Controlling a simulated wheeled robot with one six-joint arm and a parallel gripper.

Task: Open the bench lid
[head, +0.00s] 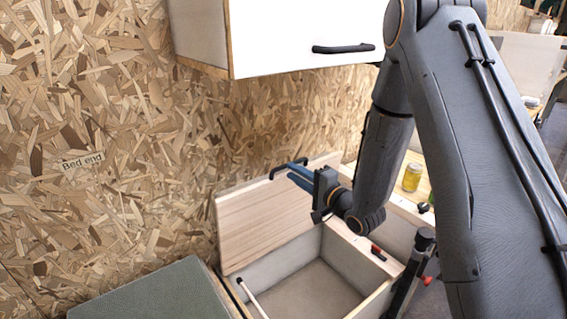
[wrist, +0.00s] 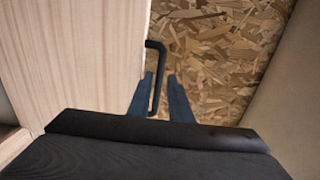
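The bench lid (head: 262,218) is a pale wooden panel, raised steeply near the chipboard wall, with the bench box (head: 335,254) open below it. Its black bar handle (head: 276,171) is at the lid's upper edge. My gripper (head: 297,171) is at this handle, its blue fingers reaching left toward the wall. In the wrist view the lid (wrist: 90,60) fills the left side and the handle (wrist: 155,75) lies between my two fingers (wrist: 160,100). The fingers are apart, with a gap on the right; the handle is close to the left finger.
A white wall cabinet (head: 300,35) with a black handle hangs above. A grey-green cushion (head: 150,295) is at the lower left. A pale stick (head: 252,298) stands by the box's left edge. A yellow jar (head: 411,178) and a red-handled tool (head: 379,252) are on the right.

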